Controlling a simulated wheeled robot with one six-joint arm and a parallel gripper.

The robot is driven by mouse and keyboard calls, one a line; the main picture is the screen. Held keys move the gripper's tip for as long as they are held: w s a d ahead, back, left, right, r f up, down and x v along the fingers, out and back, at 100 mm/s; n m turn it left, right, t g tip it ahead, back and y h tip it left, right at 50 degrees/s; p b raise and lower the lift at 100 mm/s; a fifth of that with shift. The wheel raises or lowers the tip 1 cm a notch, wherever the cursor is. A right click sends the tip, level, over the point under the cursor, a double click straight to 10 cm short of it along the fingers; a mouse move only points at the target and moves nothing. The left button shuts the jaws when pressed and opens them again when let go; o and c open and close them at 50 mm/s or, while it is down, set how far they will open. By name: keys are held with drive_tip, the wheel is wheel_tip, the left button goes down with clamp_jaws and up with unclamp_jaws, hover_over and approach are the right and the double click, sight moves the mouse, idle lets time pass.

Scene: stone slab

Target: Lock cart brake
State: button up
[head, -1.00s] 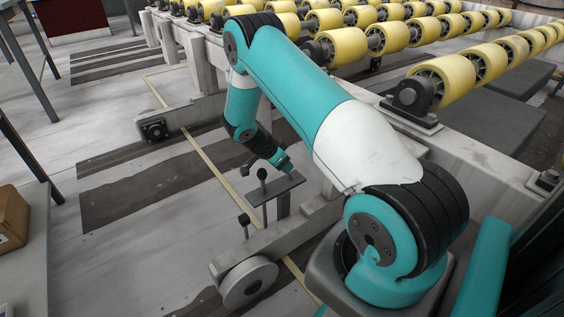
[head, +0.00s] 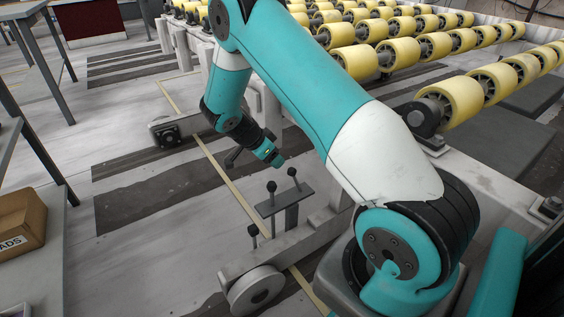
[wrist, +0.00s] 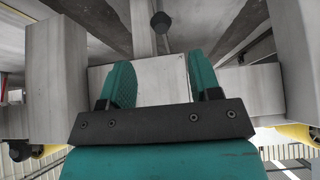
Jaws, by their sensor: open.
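The cart is a pale frame topped with yellow rollers (head: 440,48). Low on its near side is a grey plate (head: 284,203) on a post, with two black knobs on stems, one at left (head: 271,187) and one at right (head: 292,172). A third, lower knobbed lever (head: 253,231) stands above the cart's wheel (head: 256,289). Which of these is the brake I cannot tell. My gripper (head: 277,160) is above and behind the plate, apart from the knobs. In the wrist view my gripper (wrist: 162,80) is open and empty, with a black knob (wrist: 160,20) beyond its fingers.
Another wheel assembly (head: 165,132) is at the cart's far end. A bench with a cardboard box (head: 22,223) stands at left. Pale cart beams (wrist: 57,85) flank my gripper in the wrist view. The floor between bench and cart is clear.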

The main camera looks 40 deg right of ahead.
drive_tip(key=shift+p+v, duration=0.3)
drive_tip(key=shift+v, duration=1.6)
drive_tip(key=shift+a, duration=0.1)
drive_tip(key=s+a+r+n+t+y, duration=0.1)
drive_tip(key=s+a+r+n+y, duration=0.25)
drive_tip(key=a+r+n, duration=0.5)
drive_tip(key=s+a+r+n+t+y, duration=0.1)
drive_tip(key=s+a+r+n+y, duration=0.35)
drive_tip(key=a, duration=0.65)
drive_tip(key=s+a+r+n+y, duration=0.1)
drive_tip(key=s+a+r+n, duration=0.5)
drive_tip(key=s, duration=0.4)
drive_tip(key=s+a+r+n+y, duration=0.2)
drive_tip(key=s+a+r+n, duration=0.25)
drive_tip(key=s+n, duration=0.45)
wheel_tip(320, 180, up, 29)
drive_tip(key=p, duration=3)
drive_tip(key=shift+w+m+g, duration=0.3)
